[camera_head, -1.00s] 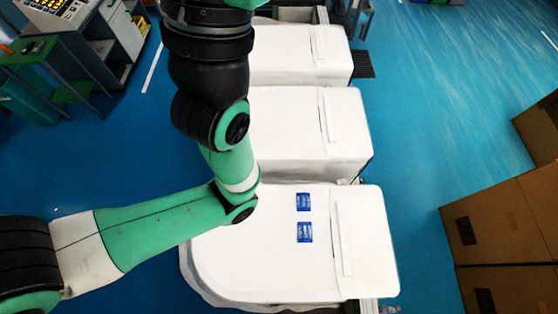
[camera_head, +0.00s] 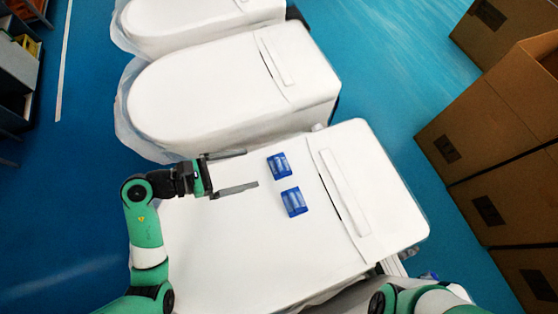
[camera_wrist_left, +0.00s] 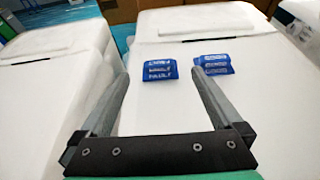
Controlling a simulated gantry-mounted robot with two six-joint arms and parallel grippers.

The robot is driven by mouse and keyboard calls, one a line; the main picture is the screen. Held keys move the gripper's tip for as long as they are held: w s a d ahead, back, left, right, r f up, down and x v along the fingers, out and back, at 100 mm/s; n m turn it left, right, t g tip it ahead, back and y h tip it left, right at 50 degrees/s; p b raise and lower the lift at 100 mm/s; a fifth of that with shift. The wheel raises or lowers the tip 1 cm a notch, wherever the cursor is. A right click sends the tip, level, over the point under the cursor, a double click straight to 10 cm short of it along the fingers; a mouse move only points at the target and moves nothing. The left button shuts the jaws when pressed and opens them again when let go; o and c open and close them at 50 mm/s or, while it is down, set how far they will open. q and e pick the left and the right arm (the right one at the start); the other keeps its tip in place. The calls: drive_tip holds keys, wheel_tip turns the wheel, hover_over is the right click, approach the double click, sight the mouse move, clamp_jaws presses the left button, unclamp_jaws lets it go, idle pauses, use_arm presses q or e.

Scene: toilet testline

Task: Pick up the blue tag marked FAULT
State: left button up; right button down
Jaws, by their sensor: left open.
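Two small blue tag stacks lie on the white lid of the nearest toilet. The FAULT tag (camera_head: 279,165) is the farther one in the head view; its lettering shows in the left wrist view (camera_wrist_left: 160,70). The other tag (camera_head: 294,202) lies just nearer and seems to read GOOD in the left wrist view (camera_wrist_left: 213,65). My left gripper (camera_head: 251,169) is open and empty over the lid, its fingers pointing right toward the tags. In the left wrist view the FAULT tag shows between the fingertips (camera_wrist_left: 159,72), ahead of them. My right gripper is out of view.
More white toilets (camera_head: 220,85) stand in a row beyond the nearest one. A raised tank lid (camera_head: 370,190) lies right of the tags. Cardboard boxes (camera_head: 490,150) stand at the right on the blue floor. The lid around the tags is clear.

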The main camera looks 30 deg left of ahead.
sight(278, 163)
use_arm(q)
drive_tip(key=shift+s+a+f, duration=0.15)
drive_tip(key=shift+s+f, duration=0.15)
drive_tip(key=shift+f, duration=0.45)
drive_tip(key=x, duration=0.6)
drive_tip(key=shift+w, duration=0.25)
drive_tip(key=b+x, duration=0.1)
drive_tip(key=x, duration=0.4)
drive_tip(key=shift+w+f+b, duration=0.15)
drive_tip(key=shift+w+b, duration=0.05)
drive_tip(key=shift+b, duration=0.1)
drive_tip(key=shift+c, duration=0.3)
drive_tip(key=c, duration=0.9)
